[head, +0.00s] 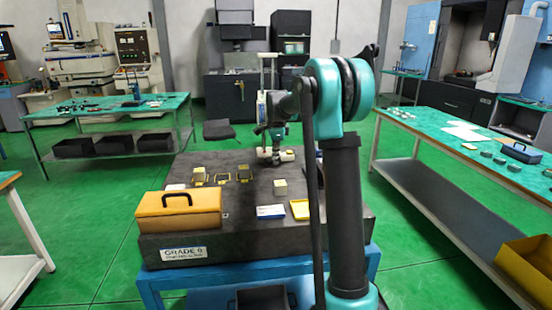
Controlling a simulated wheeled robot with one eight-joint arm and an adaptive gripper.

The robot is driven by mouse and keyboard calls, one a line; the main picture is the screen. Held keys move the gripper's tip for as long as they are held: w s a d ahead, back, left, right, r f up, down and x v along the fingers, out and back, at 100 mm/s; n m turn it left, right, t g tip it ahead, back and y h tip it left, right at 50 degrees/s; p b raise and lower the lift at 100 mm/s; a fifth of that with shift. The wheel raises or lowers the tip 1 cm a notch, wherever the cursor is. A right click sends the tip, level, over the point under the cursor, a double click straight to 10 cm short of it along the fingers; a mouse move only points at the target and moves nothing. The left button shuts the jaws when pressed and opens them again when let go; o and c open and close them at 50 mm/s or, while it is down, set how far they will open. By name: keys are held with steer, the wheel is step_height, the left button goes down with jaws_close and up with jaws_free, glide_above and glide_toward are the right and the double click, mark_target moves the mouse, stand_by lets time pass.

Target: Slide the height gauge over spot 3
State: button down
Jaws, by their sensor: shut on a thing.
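The height gauge (264,100) stands upright near the back edge of the dark granite surface plate (195,221). Its light base (285,155) rests on the plate. My gripper (276,152) points down at the base and is shut on the height gauge; the fingertips are small and hard to make out. Three dark squares with yellow edges, apparently the marked spots, lie left of the gauge: a left one (199,175), a middle one (221,178) and a right one (244,173). Their numbers are too small to read. My arm covers the plate's right side.
A yellow case (179,214) sits at the plate's front left. A small yellowish block (280,187), a blue-and-white box (270,212) and a yellow tray (300,209) lie toward the front. The plate between the gauge and the squares looks clear.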

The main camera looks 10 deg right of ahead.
steer(key=a, duration=0.8)
steer(key=shift+a, duration=0.2)
steer(key=c, duration=1.9)
jaws_free()
steer(key=r, duration=0.4)
steer(key=s+r, duration=0.1)
steer(key=r, duration=0.3)
steer(key=s+r, duration=0.1)
steer(key=r, duration=0.2)
steer(key=shift+r, duration=0.4)
